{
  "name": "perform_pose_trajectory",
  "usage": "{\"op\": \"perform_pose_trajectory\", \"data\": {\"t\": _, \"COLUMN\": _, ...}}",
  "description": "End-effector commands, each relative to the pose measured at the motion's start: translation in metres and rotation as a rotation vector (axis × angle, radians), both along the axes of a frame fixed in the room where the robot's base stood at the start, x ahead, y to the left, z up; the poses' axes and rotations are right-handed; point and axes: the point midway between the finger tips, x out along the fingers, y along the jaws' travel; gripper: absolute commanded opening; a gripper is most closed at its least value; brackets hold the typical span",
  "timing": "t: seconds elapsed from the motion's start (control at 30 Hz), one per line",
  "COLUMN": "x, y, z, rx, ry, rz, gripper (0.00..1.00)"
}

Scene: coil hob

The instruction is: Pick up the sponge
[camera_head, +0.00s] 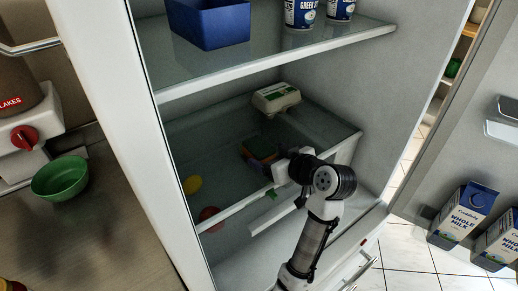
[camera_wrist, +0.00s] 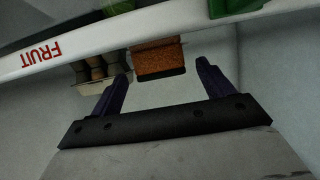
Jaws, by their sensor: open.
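The sponge (camera_wrist: 158,55) is a brown-orange block with a dark lower edge in the wrist view. It shows between the tips of my gripper (camera_wrist: 161,70), whose two dark fingers are spread apart on either side. I cannot tell whether either finger touches it. In the head view, my gripper (camera_head: 277,166) reaches into the lower part of the open fridge. A small dark and orange patch there seems to be the sponge, partly hidden by the gripper.
A drawer front marked FRUIT (camera_wrist: 110,42) crosses the wrist view. An egg carton (camera_head: 276,98) sits behind my gripper. A yellow fruit (camera_head: 192,185) and a red one (camera_head: 210,216) lie to the left. A glass shelf (camera_head: 270,62) is above; milk cartons (camera_head: 465,212) stand in the door.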

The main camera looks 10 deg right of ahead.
Motion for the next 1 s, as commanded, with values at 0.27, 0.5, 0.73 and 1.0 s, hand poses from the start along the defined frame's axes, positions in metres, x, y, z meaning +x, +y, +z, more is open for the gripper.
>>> {"op": "perform_pose_trajectory", "data": {"t": 0.27, "x": 0.034, "y": 0.016, "z": -0.01, "rx": 0.001, "ry": 0.002, "rz": 0.004, "gripper": 0.8}}
{"op": "perform_pose_trajectory", "data": {"t": 0.5, "x": 0.038, "y": 0.017, "z": -0.013, "rx": 0.0, "ry": 0.001, "rz": 0.001, "gripper": 0.8}}
{"op": "perform_pose_trajectory", "data": {"t": 0.73, "x": 0.038, "y": 0.017, "z": -0.013, "rx": 0.0, "ry": 0.0, "rz": 0.001, "gripper": 0.58}}
{"op": "perform_pose_trajectory", "data": {"t": 1.0, "x": 0.038, "y": 0.017, "z": -0.012, "rx": 0.0, "ry": 0.0, "rz": 0.001, "gripper": 0.29}}
